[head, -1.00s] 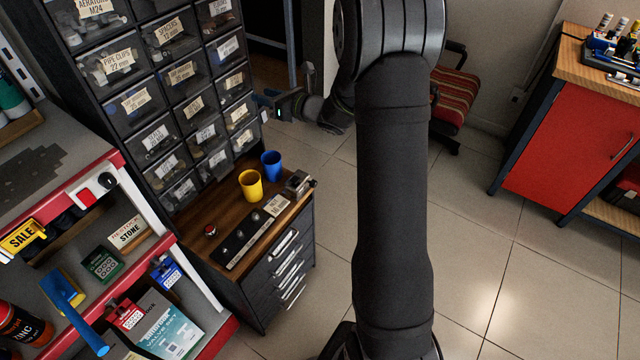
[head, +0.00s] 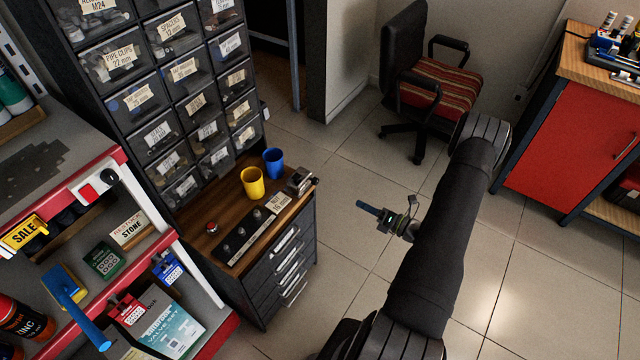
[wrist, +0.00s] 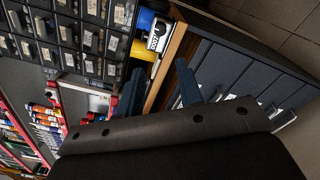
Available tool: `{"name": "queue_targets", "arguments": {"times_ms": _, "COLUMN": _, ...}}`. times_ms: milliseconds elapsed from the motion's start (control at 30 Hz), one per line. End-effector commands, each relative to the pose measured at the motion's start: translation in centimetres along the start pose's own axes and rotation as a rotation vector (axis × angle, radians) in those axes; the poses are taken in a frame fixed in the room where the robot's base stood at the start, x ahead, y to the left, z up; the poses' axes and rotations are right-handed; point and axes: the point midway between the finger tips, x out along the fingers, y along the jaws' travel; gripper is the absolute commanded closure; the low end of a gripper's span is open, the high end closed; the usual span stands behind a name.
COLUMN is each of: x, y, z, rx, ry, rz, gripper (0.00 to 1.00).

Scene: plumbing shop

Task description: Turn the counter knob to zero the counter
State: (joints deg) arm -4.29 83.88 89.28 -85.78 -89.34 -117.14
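The counter (head: 299,180) is a small grey metal device at the right end of the wooden cabinet top. In the wrist view the counter (wrist: 153,40) shows a white strip of dark digits, sideways and too small to read surely. Its knob is too small to make out clearly. My gripper (head: 370,213) is out over the floor, to the right of the cabinet and apart from the counter. In the wrist view my gripper (wrist: 158,88) has two blue fingers spread with nothing between them; the counter lies beyond them.
A yellow cup (head: 252,182) and a blue cup (head: 273,162) stand left of the counter. Drawer bins (head: 185,100) rise behind. Open floor (head: 345,250) lies right of the cabinet.

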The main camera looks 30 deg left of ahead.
Motion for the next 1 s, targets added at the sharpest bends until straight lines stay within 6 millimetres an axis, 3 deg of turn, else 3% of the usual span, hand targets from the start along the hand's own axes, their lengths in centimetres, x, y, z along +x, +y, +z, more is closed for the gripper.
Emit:
{"name": "queue_targets", "arguments": {"times_ms": 133, "x": 0.6, "y": -0.1, "z": -0.2, "rx": 0.007, "ry": -0.001, "rz": 0.004, "gripper": 0.67}}
{"name": "queue_targets", "arguments": {"times_ms": 267, "x": 2.5, "y": 0.0, "z": -0.2, "rx": 0.005, "ry": 0.001, "rz": 0.005, "gripper": 0.67}}
{"name": "queue_targets", "arguments": {"times_ms": 800, "x": 13.2, "y": 0.0, "z": -0.2, "rx": 0.002, "ry": 0.002, "rz": 0.005, "gripper": 0.67}}
{"name": "queue_targets", "arguments": {"times_ms": 1000, "x": 16.1, "y": 0.0, "z": -0.1, "rx": 0.003, "ry": 0.000, "rz": 0.004, "gripper": 0.67}}
